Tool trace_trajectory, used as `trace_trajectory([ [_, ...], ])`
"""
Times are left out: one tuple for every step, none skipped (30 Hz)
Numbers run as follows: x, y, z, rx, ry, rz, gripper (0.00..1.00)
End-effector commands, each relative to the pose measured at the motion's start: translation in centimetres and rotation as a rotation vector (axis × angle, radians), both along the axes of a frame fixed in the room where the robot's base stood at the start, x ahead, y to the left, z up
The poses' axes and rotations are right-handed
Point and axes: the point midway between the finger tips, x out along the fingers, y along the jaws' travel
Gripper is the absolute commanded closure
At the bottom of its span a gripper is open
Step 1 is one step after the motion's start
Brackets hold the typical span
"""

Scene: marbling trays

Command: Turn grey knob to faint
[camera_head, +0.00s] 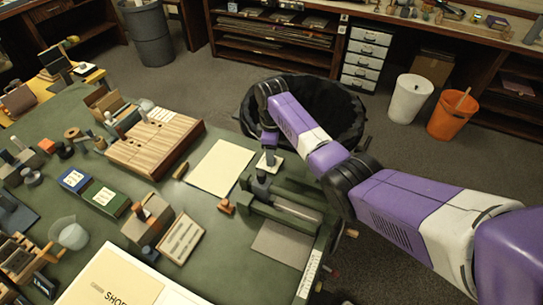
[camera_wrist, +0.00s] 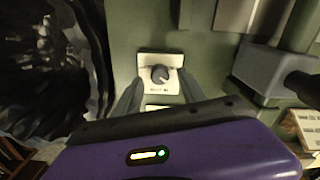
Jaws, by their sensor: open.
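The dark grey knob (camera_wrist: 160,73) sits on a small pale base plate (camera_wrist: 145,62) in the wrist view. Small dark markings lie below the knob, too small to read, so I cannot tell its setting. My gripper (camera_wrist: 160,90) is open, with one finger to each side of the base plate and nothing held. In the head view my gripper (camera_head: 268,146) points down over the pale plate (camera_head: 269,161) at the far edge of the green table. The knob itself is mostly hidden there by my gripper.
A grey-green roller press (camera_head: 285,210) stands close by, nearer the front of the table. A cream sheet (camera_head: 221,167) lies flat to the left. A black-lined bin (camera_head: 335,110) stands beyond the table edge. A wooden slatted box (camera_head: 152,142) is further left.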

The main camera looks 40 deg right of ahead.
Motion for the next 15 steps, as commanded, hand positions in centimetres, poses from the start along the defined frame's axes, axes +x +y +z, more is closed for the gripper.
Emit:
trace_trajectory([
  [0.1,-0.1,0.9,-0.001,-0.004,-0.001,0.52],
  [0.1,-0.1,1.4,-0.002,-0.004,0.000,0.52],
  [0.1,-0.1,2.1,-0.001,-0.005,0.000,0.52],
  [0.1,-0.1,2.6,-0.002,-0.004,0.000,0.52],
  [0.1,-0.1,3.0,-0.002,-0.004,0.000,0.52],
  [0.0,-0.1,3.7,-0.001,-0.003,0.000,0.52],
  [0.1,-0.1,4.1,-0.001,-0.003,0.000,0.52],
  [0.1,-0.1,4.5,-0.002,-0.003,0.000,0.52],
  [0.1,-0.1,4.9,-0.001,-0.003,0.000,0.52],
  [0.1,-0.1,5.2,-0.001,-0.002,0.000,0.52],
  [0.0,0.0,5.5,-0.001,-0.002,0.000,0.52],
  [0.0,0.0,5.7,-0.001,-0.002,0.000,0.52],
  [0.0,0.0,5.9,-0.001,-0.002,0.000,0.52],
  [0.0,0.0,6.0,-0.001,-0.002,-0.001,0.52],
  [0.0,0.0,6.1,-0.001,-0.001,-0.001,0.52],
])
